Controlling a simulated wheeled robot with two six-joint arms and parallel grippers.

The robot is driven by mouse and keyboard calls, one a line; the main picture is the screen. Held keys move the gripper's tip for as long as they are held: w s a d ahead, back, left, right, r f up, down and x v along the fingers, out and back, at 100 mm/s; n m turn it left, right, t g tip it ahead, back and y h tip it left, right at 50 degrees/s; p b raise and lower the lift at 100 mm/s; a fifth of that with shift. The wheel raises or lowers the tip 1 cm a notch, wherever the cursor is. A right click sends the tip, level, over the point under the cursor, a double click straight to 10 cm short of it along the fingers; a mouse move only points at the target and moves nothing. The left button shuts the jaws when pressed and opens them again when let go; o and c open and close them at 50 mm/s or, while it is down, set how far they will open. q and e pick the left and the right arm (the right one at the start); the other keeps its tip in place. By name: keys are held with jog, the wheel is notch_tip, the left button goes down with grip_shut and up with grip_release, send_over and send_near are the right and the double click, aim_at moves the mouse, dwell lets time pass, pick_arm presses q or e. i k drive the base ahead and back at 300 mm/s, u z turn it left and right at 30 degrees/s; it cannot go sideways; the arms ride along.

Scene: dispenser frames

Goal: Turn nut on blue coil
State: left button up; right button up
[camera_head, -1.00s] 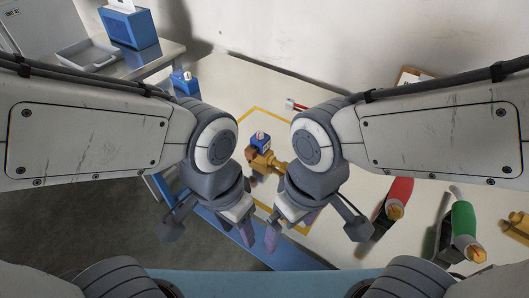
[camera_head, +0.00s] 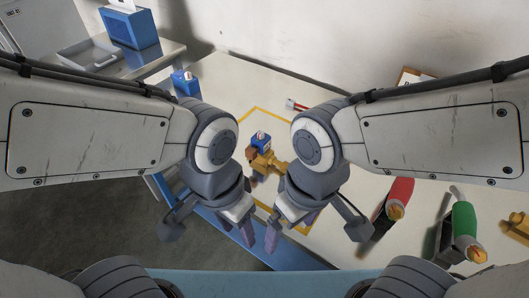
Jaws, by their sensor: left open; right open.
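A small blue-topped part (camera_head: 261,141) with a white and red top sits on a brass-coloured valve-like body (camera_head: 264,163) inside a yellow outline on the pale table. It looks like the blue coil; its nut is too small to make out clearly. My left gripper (camera_head: 241,229) and my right gripper (camera_head: 279,232) hang side by side near the table's front edge, closer to me than the coil. Both are open and empty, and neither touches the coil. My arms flank the brass body and hide parts of the table.
A red cylinder (camera_head: 398,195) and a green cylinder (camera_head: 463,222) lie at the right, with another brass body (camera_head: 516,228) beyond. A red-handled tool (camera_head: 296,105) lies behind the coil.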

aim_at(260, 134)
jog(key=u, duration=1.95)
jog(key=i, duration=1.4)
jog(key=z, duration=3.1)
